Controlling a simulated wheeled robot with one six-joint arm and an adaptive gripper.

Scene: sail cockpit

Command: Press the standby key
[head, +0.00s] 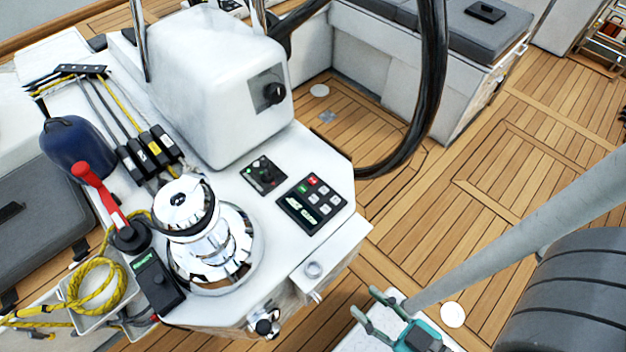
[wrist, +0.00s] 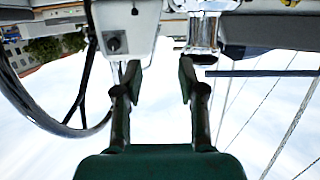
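A black keypad (head: 311,203) with red, green and grey keys and a small lit display lies on the white console top. The key labels are too small to read, so I cannot tell which is the standby key. My gripper (head: 366,303) is at the bottom of the head view, below and to the right of the keypad and apart from it. In the wrist view my gripper (wrist: 160,70) is open, with nothing between its fingers. The wrist picture appears upside down, and I cannot make out the keypad there.
A chrome winch (head: 205,230) stands left of the keypad. A small control panel with a knob (head: 264,174) lies behind it. A white pod (head: 205,85) and a black steering wheel (head: 432,90) rise behind the console. A red-handled lever (head: 100,195) is at left. Teak deck is open at right.

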